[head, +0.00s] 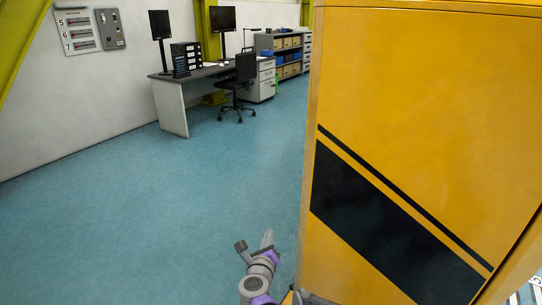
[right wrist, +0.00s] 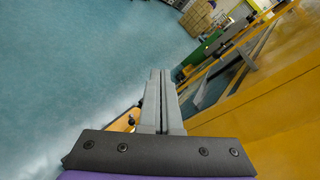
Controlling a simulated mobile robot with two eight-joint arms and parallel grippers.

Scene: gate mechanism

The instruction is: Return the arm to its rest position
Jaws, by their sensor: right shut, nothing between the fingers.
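My right gripper (head: 268,235) is low in the head view, just left of a large yellow cabinet-like body (head: 420,100) with black diagonal stripes. Its grey fingers point up and away in that view. In the right wrist view the gripper (right wrist: 158,75) has its two fingers pressed together with nothing between them. The yellow surface (right wrist: 285,100) runs along the right of that view, apart from the fingertips. My left gripper is not in view.
Open blue floor (head: 170,210) lies left of the yellow body. A desk (head: 175,105) with monitors, an office chair (head: 240,85) and shelves (head: 290,55) stand at the back. A wall panel (head: 78,30) hangs at the upper left.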

